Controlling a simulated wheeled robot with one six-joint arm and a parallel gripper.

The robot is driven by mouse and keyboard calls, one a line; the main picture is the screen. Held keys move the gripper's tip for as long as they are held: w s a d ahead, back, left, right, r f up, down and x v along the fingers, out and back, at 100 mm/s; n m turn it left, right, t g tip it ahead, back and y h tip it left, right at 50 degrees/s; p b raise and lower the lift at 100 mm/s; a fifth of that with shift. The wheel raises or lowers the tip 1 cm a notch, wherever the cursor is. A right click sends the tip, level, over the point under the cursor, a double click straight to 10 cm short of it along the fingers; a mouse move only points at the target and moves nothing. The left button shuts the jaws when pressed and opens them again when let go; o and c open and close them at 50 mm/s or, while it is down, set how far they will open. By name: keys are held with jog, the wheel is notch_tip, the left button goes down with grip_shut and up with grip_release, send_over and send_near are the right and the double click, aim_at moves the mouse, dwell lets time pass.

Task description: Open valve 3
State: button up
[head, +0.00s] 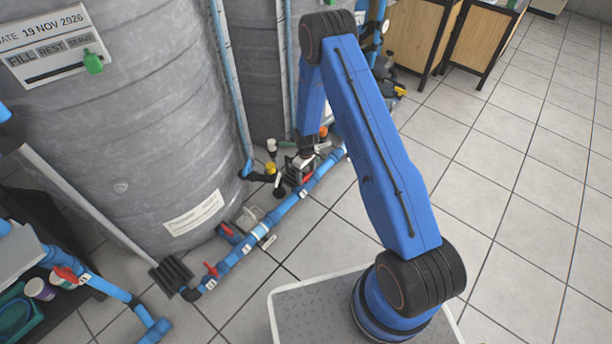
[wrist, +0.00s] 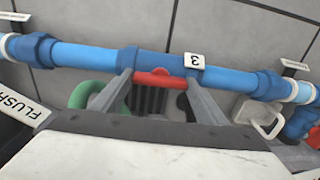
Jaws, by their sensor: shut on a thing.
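Valve 3 sits on the blue pipe (wrist: 90,57), beside a white tag marked 3 (wrist: 194,60) that shows upside down in the wrist view. Its red handle (wrist: 158,80) appears there roughly in line with the pipe. My gripper (wrist: 158,77) has one grey finger at each end of the red handle and is shut on it. In the head view my gripper (head: 302,163) is low at the pipe run beside the grey tank, and the valve there is small and partly hidden by the arm and fittings.
A large grey tank (head: 130,130) stands left of the pipe. Other red-handled valves (head: 211,269) lie along the same pipe, nearer the camera. Tiled floor (head: 510,150) is open at right.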

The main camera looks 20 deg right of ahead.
aim_at(306, 176)
jog(key=o, duration=1)
jog(key=shift+o, duration=0.2)
notch_tip(306, 176, up, 17)
jog(key=shift+r, duration=0.2)
